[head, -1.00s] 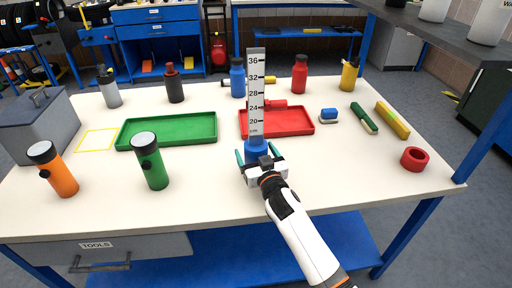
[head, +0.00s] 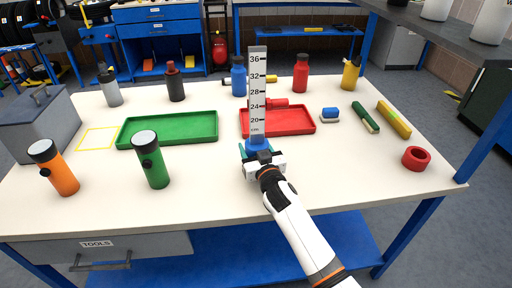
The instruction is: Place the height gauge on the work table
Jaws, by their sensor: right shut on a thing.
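The height gauge (head: 257,95) is an upright pale scale with black marks and numbers on a blue base. It stands near the middle of the white work table (head: 210,205), in front of the red tray. My right gripper (head: 259,151) is shut on its blue base from the front. The jaws and wrist hide part of the base, so I cannot tell whether its underside touches the table. My left gripper is not in view.
A green tray (head: 167,131) lies left of the gauge and a red tray (head: 295,121) behind it. A yellow outline (head: 97,140) marks bare tabletop.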

